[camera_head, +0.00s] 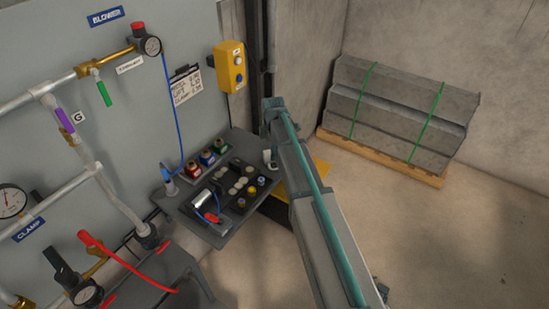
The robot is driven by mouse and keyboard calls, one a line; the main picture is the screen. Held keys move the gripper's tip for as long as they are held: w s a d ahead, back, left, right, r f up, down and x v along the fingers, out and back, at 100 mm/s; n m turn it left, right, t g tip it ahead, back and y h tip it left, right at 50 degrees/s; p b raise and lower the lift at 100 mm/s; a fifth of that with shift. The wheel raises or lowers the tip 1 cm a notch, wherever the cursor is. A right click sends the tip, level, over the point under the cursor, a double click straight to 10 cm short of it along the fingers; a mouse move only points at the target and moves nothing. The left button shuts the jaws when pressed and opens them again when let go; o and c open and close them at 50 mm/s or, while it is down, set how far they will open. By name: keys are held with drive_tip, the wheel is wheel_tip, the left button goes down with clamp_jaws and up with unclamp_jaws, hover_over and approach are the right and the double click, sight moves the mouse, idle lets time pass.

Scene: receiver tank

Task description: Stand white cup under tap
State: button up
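A small whitish upright object (267,156), which looks like the white cup, stands at the right end of the dark shelf (218,240), close beside my arm. It is too small to tell its details. Lever taps sit on the wall pipework: one with a green handle (104,94) at upper left, one with a purple handle (65,120) below it, and one with a red handle (97,243) at lower left. I cannot tell which is the task's tap. My arm runs from the bottom right up to the middle. My gripper cannot be made out.
The shelf carries red, blue and green items (207,158), several round discs (240,180) and a silver cylinder (203,198). A blue hose (173,100) hangs to its left end. A yellow box (230,66) is on the wall. Strapped grey blocks (400,110) sit on a pallet, with clear floor before them.

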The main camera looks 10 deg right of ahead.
drive_tip(key=shift+w+f+p, duration=0.25)
drive_tip(key=shift+f+p, duration=0.25)
drive_tip(key=shift+f, duration=0.65)
drive_tip(key=shift+w+f+p, duration=0.2)
drive_tip(key=shift+f+p, duration=0.3)
drive_tip(key=shift+f, duration=0.6)
drive_tip(key=c, duration=1.4)
drive_tip(key=shift+r, duration=0.15)
